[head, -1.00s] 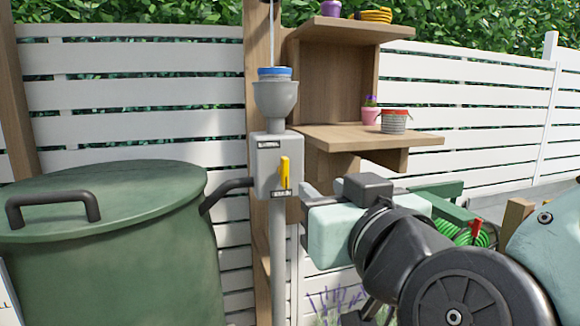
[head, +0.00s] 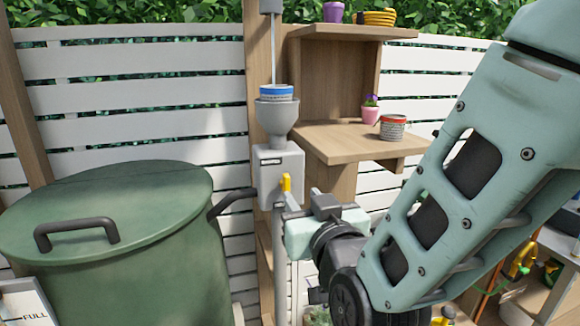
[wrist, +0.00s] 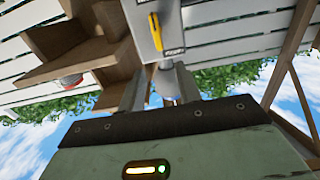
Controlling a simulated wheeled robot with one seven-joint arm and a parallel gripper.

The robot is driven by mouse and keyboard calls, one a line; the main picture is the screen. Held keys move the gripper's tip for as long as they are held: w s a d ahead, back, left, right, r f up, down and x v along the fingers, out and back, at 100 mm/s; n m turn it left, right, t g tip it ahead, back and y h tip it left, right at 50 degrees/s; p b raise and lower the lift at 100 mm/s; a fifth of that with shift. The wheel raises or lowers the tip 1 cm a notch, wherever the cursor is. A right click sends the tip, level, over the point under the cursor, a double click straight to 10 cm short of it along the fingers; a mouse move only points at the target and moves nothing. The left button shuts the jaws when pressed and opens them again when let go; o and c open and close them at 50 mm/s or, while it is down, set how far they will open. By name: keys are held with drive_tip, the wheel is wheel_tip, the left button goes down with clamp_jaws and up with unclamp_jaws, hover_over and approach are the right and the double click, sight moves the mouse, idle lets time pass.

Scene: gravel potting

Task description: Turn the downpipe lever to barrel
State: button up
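The downpipe lever (head: 286,183) is a small yellow handle on the front of a grey diverter box (head: 272,168). It stands about upright in the head view, and its lower end is hidden by my gripper. The wrist view shows the lever (wrist: 155,32) nearly lengthwise, beyond my fingertips. My gripper (head: 301,199) is just right of and below the lever in the head view. In the wrist view my gripper (wrist: 158,88) has its two fingers apart with nothing held. The green barrel (head: 130,265) stands left, joined to the box by a dark pipe (head: 232,200).
A grey funnel (head: 276,122) with a blue-rimmed top sits above the box. A wooden shelf (head: 350,148) to the right holds a pink pot (head: 370,115) and a red-rimmed tin (head: 393,127). A white slatted fence stands behind.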

sight(288, 177)
drive_tip(key=p+x, duration=0.2)
drive_tip(key=x, duration=0.6)
drive_tip(key=shift+w, duration=0.15)
clamp_jaws()
